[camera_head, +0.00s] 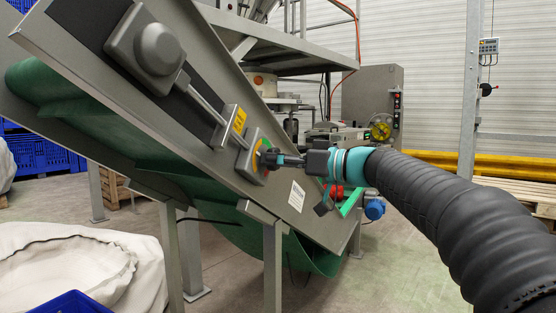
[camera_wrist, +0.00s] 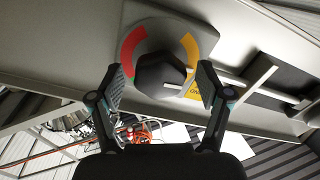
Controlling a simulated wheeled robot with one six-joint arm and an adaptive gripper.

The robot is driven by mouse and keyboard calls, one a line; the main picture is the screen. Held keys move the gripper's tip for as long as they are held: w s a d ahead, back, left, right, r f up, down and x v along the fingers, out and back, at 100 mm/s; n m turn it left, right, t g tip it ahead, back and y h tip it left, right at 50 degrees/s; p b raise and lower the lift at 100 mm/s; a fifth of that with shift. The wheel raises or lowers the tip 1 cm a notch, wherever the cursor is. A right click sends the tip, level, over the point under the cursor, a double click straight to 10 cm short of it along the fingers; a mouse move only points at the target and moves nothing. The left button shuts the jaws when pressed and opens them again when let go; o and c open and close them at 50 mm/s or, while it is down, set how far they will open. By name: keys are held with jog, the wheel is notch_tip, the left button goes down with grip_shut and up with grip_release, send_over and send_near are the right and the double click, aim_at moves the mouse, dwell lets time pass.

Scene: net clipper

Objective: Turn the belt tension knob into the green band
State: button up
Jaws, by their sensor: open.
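The tension knob (camera_wrist: 160,76) is a dark faceted knob on a grey dial plate (camera_wrist: 146,22), with a red arc on its left and a yellow arc on its right in the wrist view. No green band shows clearly there; the lower dial is hidden behind the knob. My gripper (camera_wrist: 161,84) is open, with one finger on each side of the knob and a visible gap at both sides. In the head view my gripper (camera_head: 272,159) reaches the dial plate (camera_head: 248,153) on the conveyor's sloping side, and it hides most of the knob.
A yellow label plate (camera_head: 228,127) and a grey box (camera_head: 147,46) with a rod sit farther up the conveyor side. A red button (camera_head: 336,192) and a blue connector (camera_head: 374,209) lie below my arm. A green belt (camera_head: 95,118) runs under the frame.

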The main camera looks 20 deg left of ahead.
jog(key=c, duration=1.2)
jog(key=shift+o, duration=0.2)
jog(key=shift+m, duration=0.3)
jog(key=shift+r+m+p, duration=0.1)
jog(key=shift+m+p, duration=2.45)
jog(key=shift+m, duration=6.55)
